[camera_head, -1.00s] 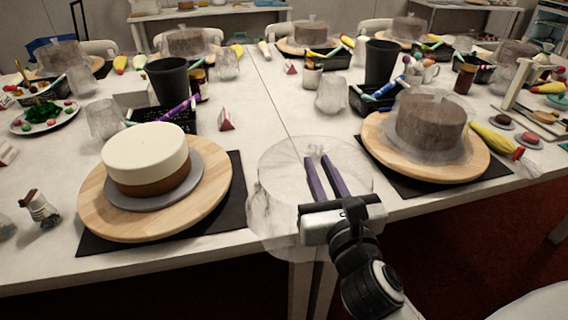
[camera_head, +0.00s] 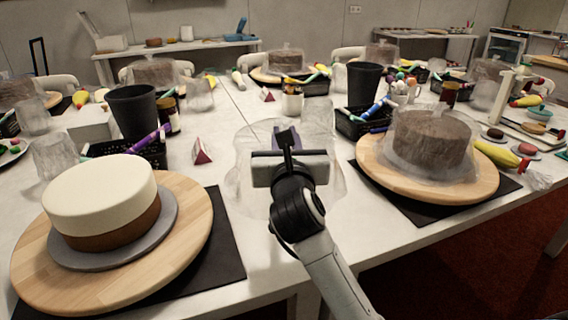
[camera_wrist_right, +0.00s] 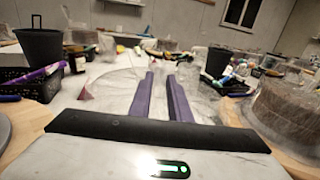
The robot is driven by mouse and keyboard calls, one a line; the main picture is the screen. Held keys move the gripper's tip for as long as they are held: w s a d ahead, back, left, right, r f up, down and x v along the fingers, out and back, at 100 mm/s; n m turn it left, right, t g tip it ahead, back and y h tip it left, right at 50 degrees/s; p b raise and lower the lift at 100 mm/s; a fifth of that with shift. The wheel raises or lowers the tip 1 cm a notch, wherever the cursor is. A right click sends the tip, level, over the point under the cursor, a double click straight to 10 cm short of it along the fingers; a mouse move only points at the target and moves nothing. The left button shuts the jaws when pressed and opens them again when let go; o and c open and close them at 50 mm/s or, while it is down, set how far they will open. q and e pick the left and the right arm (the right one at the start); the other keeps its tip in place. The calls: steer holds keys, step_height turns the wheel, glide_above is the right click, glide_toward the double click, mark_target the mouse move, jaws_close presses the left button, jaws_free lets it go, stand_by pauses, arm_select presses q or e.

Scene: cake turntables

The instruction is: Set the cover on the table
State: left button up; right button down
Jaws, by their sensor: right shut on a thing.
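My right gripper (camera_head: 286,138) is shut on the clear cover (camera_head: 244,172), a see-through dome, and reaches out over the table between two cake stands. The cover also shows in the right wrist view (camera_wrist_right: 112,88), around the purple fingers (camera_wrist_right: 160,98). Whether its rim touches the table (camera_head: 226,128) I cannot tell. At left, a cream-and-brown cake (camera_head: 100,195) stands uncovered on a grey disc on a wooden turntable (camera_head: 35,255). At right, a brown cake (camera_head: 428,138) stands under a clear cover on another turntable (camera_head: 375,165). My left gripper is out of view.
Dark mats lie under both turntables. Behind the held cover stand a red-and-white triangular piece (camera_head: 202,152), a small jar (camera_head: 292,102), clear cups and black baskets with pens. Two dark cups (camera_head: 134,112) stand farther back. White table shows in front of the cover.

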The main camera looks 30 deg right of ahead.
steer(key=shift+f+b, duration=0.6)
steer(key=shift+f, duration=1.5)
steer(key=c, duration=1.6)
jaws_free()
steer(key=shift+c, duration=0.2)
steer(key=v, duration=0.7)
steer(key=shift+s+a, duration=0.15)
